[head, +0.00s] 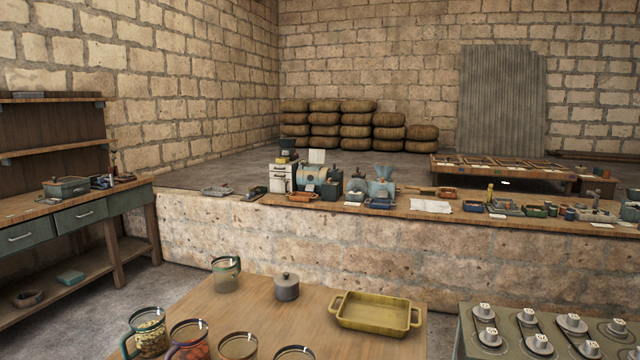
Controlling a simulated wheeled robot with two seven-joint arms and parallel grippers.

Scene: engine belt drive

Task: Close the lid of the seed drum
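A horizontal grey-cream drum (313,178) in a dark teal frame stands on the long counter across the room, and I take it to be the seed drum. A pale flat panel (317,156) stands upright behind its top. It may be the raised lid, but it is too small to tell whether it is hinged to the drum. Neither of my grippers shows in the head view.
A white drawer unit (281,178) and a blue machine (381,187) flank the drum on the counter (465,212). A near wooden table (300,325) holds glass mugs, a lidded grey pot (287,288) and a yellow tray (375,325). A workbench (25,208) stands left.

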